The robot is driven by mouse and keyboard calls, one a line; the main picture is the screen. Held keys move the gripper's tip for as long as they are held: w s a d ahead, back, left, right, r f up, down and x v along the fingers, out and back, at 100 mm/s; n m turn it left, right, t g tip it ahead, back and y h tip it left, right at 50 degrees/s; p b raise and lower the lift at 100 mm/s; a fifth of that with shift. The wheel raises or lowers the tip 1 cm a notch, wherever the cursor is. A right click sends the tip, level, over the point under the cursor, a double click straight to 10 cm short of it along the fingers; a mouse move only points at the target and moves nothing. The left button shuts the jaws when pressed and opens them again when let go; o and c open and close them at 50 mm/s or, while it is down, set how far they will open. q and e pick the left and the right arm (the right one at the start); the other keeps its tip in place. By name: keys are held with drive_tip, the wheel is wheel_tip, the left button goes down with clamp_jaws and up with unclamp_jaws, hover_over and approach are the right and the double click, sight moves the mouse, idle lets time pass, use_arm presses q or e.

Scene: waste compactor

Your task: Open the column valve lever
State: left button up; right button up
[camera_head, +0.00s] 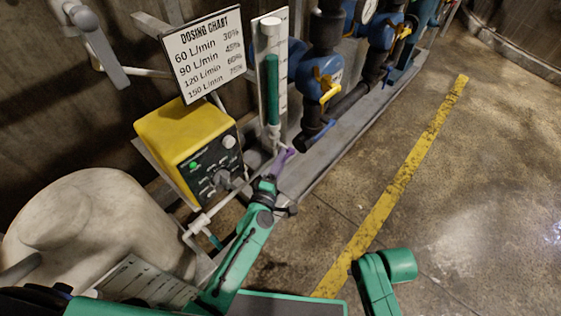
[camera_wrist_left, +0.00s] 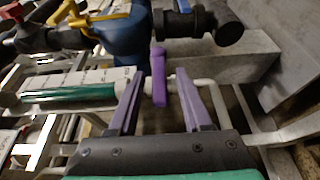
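The column valve lever (camera_wrist_left: 158,78) is a short purple handle in the left wrist view. It lies beside the end of the clear column with green liquid (camera_wrist_left: 70,93). That column stands upright in the head view (camera_head: 272,92). My left gripper (camera_wrist_left: 160,73) has its two purple fingers open, one on each side of the lever, with a gap on both sides. In the head view my left gripper (camera_head: 284,158) is at the foot of the column, and the lever is hard to tell from the fingers. My right gripper is out of view.
A yellow pump box (camera_head: 180,135) with knobs and a green light stands left of the gripper. Blue valves with a yellow handle (camera_head: 327,87) and a blue handle (camera_head: 318,133) are close behind. A white pipe (camera_head: 215,212) runs below. Open floor lies right.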

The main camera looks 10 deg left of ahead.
use_arm(q)
clamp_jaws()
drive_tip(key=shift+f, duration=0.1)
idle(1.1)
